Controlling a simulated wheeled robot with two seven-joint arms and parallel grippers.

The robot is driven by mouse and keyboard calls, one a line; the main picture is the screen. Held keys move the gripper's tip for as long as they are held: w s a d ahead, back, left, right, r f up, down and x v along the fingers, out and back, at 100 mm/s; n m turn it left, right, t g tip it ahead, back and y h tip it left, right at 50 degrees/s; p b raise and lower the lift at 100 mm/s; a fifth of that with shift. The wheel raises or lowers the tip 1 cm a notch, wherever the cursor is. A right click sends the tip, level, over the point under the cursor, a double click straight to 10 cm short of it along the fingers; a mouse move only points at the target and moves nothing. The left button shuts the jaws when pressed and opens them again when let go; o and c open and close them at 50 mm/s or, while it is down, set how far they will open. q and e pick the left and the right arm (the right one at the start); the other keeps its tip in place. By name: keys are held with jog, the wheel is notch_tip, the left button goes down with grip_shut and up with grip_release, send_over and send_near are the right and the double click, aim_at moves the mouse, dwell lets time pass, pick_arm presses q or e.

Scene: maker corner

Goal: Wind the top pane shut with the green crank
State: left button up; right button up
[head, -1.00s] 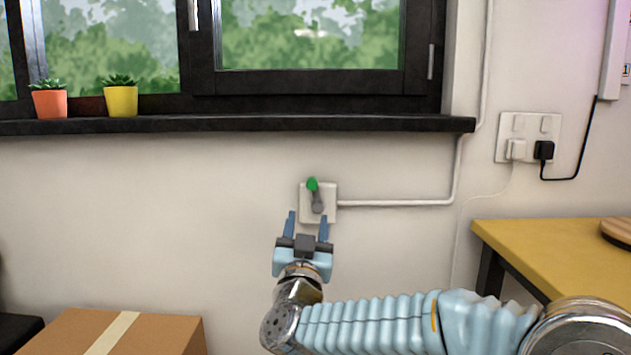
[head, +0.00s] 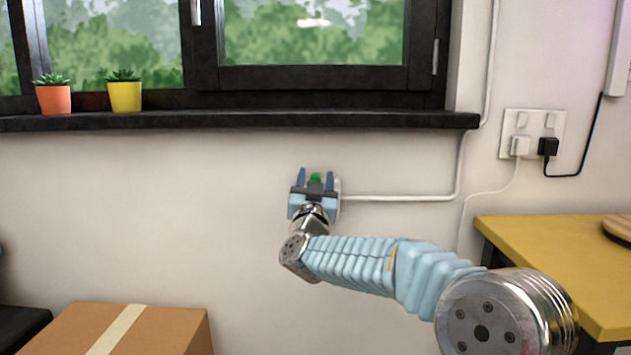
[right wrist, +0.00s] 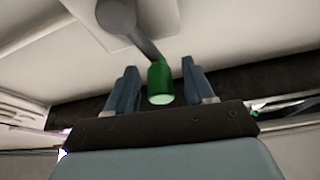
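The crank's green knob (head: 316,177) shows between the fingers of my right gripper (head: 316,176) in the head view. Most of the white wall plate (head: 335,186) and the crank arm are hidden behind the gripper. In the right wrist view the green knob (right wrist: 160,82) hangs from a grey crank arm (right wrist: 144,43), between the two blue fingers of the right gripper (right wrist: 160,85). The fingers are apart, with a gap on each side of the knob. The top pane is not clearly in view; only the lower window (head: 315,40) shows. My left gripper is not in view.
A dark window sill (head: 240,121) juts out above the crank, with an orange pot (head: 53,99) and a yellow pot (head: 125,97) on it. A yellow table (head: 550,250) stands at right. A cardboard box (head: 150,330) is at lower left.

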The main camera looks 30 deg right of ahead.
grip_shut()
jog(key=shift+a+n+y, duration=0.1)
jog(key=shift+n+y, duration=0.2)
jog(key=shift+n, duration=0.1)
jog(key=shift+w+a+f+n+t+y, duration=0.1)
jog(key=shift+w+a+n+t+y, duration=0.15)
jog(key=shift+n+t, duration=0.4)
pick_arm(q)
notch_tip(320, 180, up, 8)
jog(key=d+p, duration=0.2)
jog(key=p, duration=0.6)
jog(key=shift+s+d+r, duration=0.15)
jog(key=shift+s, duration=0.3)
pick_arm(e)
jog(key=w+a+f+n+g+y, duration=0.1)
jog(key=f+n+y, duration=0.3)
jog(key=n, duration=0.7)
jog(key=w+a+f+n+g+y, duration=0.1)
jog(key=f+n+y, duration=0.3)
jog(key=n, duration=0.7)
jog(key=shift+a+y, duration=0.45)
jog(key=shift+a, duration=0.25)
jog(key=shift+f+n, duration=0.1)
jog(key=shift+n, duration=0.25)
